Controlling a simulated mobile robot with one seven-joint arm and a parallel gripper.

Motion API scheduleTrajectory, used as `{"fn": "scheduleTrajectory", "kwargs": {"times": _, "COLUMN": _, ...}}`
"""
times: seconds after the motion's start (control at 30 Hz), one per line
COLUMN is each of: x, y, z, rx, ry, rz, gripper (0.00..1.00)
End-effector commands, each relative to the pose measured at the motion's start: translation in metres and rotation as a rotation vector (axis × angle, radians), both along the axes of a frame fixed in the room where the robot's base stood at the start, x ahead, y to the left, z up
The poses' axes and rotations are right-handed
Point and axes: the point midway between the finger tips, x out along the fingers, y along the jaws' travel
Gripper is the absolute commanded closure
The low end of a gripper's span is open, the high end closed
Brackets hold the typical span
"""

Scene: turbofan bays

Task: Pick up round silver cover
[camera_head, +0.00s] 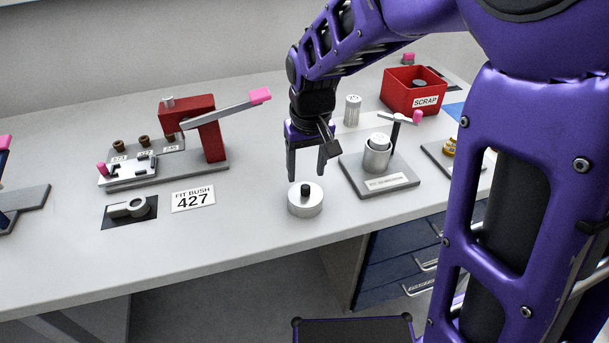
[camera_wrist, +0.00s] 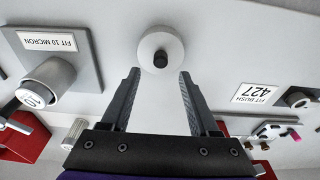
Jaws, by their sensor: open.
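The round silver cover (camera_head: 305,203) is a short, smooth disc with a black knob on top, and it lies flat on the light grey bench near its front edge. In the wrist view the cover (camera_wrist: 161,48) shows whole, just beyond my fingertips and between their lines. My gripper (camera_head: 307,178) is open and empty, pointing down, above and slightly behind the cover, apart from it. In the wrist view my gripper's two fingers (camera_wrist: 160,72) are spread on either side, with nothing between them.
Right of the cover is a grey plate (camera_head: 357,183) bearing a metal cup (camera_head: 376,158). A red scrap bin (camera_head: 401,97) stands behind. Left are a "FIT BUSH 427" label (camera_head: 193,198), a ring part on a black mat (camera_head: 112,220) and a red lever press (camera_head: 209,136). Bench around the cover is bare.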

Motion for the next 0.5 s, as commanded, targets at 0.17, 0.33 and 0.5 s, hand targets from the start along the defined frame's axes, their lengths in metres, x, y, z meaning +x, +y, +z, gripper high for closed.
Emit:
{"fn": "scheduleTrajectory", "kwargs": {"times": 0.17, "x": -0.001, "y": 0.000, "z": -0.027, "rx": -0.001, "ry": 0.002, "rz": 0.000, "gripper": 0.39}}
{"fn": "scheduleTrajectory", "kwargs": {"times": 0.33, "x": 0.001, "y": 0.001, "z": -0.047, "rx": -0.001, "ry": 0.002, "rz": 0.000, "gripper": 0.39}}
{"fn": "scheduleTrajectory", "kwargs": {"times": 0.5, "x": 0.002, "y": 0.001, "z": -0.048, "rx": 0.000, "ry": 0.001, "rz": 0.000, "gripper": 0.39}}
